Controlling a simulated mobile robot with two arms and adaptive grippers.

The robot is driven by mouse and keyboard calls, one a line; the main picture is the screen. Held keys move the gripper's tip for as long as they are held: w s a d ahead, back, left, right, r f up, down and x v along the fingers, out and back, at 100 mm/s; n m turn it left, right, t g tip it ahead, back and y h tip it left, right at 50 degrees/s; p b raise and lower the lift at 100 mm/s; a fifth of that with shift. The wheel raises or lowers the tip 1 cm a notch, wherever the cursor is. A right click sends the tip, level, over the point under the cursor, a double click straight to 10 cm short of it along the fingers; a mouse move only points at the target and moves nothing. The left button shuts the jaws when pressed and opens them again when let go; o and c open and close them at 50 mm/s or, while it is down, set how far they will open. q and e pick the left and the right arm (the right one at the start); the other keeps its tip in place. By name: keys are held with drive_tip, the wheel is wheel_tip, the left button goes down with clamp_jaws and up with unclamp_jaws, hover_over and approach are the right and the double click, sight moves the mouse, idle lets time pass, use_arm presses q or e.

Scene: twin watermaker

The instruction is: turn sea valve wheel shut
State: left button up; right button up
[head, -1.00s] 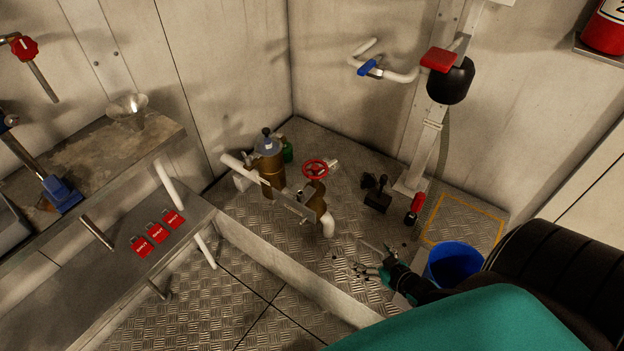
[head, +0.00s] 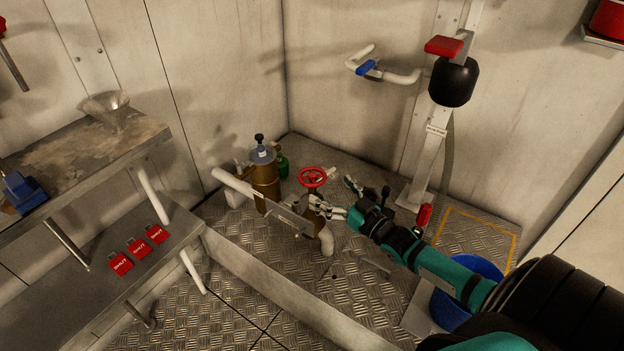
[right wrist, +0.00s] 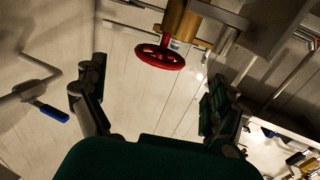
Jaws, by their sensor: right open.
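The red sea valve wheel (head: 312,177) sits on its valve beside the brass strainer housing (head: 266,183) on the raised metal floor. My right gripper (head: 336,197) is open and empty, just to the right of the wheel and close to it. In the right wrist view, the wheel (right wrist: 160,57) lies ahead between my two spread fingers (right wrist: 155,78), with a visible gap to each finger. The fingers do not appear to touch the rim. My left gripper is not in view.
White pipe (head: 235,181) runs into the strainer. A blue bucket (head: 462,310) stands under my right arm. A blue-handled valve (head: 367,68) is on the wall. Red tags (head: 139,247) lie on the left bench. A step edge (head: 265,288) crosses the floor in front.

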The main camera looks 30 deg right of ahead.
sight(303, 169)
use_arm(q)
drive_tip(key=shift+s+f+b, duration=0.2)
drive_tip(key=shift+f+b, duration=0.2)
drive_tip(key=shift+b, duration=0.45)
use_arm(e)
drive_tip(key=w, duration=0.5)
drive_tip(key=w+a, duration=0.1)
drive_tip(key=w, duration=0.2)
drive_tip(key=c, duration=1.7)
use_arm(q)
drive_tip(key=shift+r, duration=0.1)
